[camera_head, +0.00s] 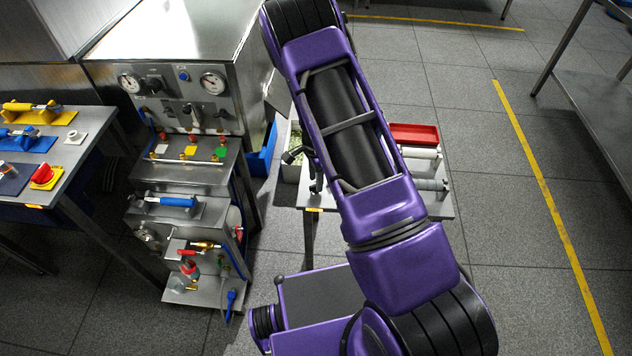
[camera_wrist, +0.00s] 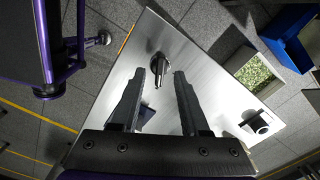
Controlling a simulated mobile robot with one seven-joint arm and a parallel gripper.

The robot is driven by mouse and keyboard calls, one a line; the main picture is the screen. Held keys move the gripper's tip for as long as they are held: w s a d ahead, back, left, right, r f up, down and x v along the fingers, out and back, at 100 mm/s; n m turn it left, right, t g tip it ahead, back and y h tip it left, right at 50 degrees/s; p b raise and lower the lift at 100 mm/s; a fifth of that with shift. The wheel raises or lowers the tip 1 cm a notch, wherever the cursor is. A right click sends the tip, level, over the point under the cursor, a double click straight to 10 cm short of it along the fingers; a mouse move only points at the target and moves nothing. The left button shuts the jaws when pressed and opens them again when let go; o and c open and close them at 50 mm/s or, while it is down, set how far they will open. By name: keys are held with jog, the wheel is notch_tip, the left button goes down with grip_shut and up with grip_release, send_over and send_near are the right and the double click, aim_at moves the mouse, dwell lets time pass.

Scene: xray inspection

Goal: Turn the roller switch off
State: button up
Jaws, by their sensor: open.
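In the wrist view a black knob (camera_wrist: 158,66) with a raised handle stands on a shiny metal tabletop (camera_wrist: 205,85); it looks like the roller switch, but no label is readable. My gripper (camera_wrist: 160,76) is open, its two dark fingers on either side of the knob in the picture. The gap between fingers and knob cannot be judged, and I see no contact. In the head view my purple arm covers the middle of the roller table (camera_head: 432,206), hiding the knob and most of my gripper.
In the head view a red tray (camera_head: 414,133) lies behind pale rollers (camera_head: 420,153), and a valve panel (camera_head: 185,105) stands left.

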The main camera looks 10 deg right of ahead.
jog(key=shift+f, duration=0.8)
grip_shut()
